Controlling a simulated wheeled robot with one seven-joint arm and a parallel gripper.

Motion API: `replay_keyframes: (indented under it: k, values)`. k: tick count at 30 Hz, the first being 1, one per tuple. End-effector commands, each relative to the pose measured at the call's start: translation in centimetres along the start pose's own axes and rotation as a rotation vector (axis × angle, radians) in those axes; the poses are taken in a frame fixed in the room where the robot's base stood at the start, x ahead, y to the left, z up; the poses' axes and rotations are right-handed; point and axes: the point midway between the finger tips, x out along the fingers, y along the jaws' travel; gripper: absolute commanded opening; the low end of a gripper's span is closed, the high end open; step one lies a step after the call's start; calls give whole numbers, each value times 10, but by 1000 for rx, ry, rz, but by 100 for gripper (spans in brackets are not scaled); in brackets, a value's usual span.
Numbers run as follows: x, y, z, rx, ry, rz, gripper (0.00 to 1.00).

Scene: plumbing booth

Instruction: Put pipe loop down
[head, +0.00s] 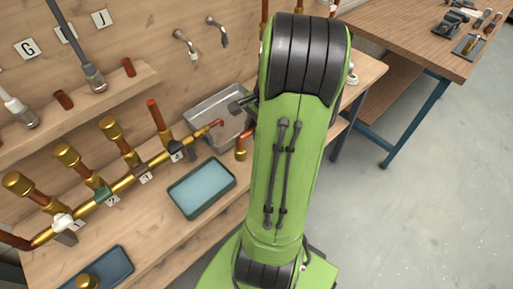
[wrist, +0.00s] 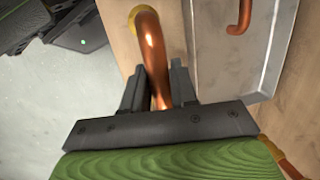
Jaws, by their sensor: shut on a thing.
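The pipe loop (wrist: 152,50) is a shiny copper tube with a curved bend and shows in the wrist view. My gripper (wrist: 159,75) is shut on it, with one dark finger on each side. A yellow brass-coloured ring or end shows at the bend. The loop is over or on the wooden bench top (wrist: 121,45); I cannot tell whether it touches. In the head view my green arm hides most of the gripper. A copper elbow (head: 240,147) shows beside the arm there; I cannot tell whether it is part of the held loop.
A brass manifold (head: 124,183) with capped stubs runs along the bench. A teal-lined tray (head: 203,187) sits in front. A second table (head: 405,35) stands behind.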

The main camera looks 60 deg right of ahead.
Motion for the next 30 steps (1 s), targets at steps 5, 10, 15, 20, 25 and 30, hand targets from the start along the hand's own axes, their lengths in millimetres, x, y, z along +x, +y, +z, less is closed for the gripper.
replay_keyframes:
  k: [5, 10, 15, 20, 25, 30]
  values:
    - [40, 8, -6, 1, -1, 1, 0]
    - [47, 10, -7, -1, 1, -1, 0]
    - [46, 10, -7, -1, 1, 0, 0]
    - [49, 10, -8, -1, 1, 0, 37]
    - [48, 10, -8, -1, 1, 0, 53]
    - [48, 10, -8, -1, 1, 0, 53]
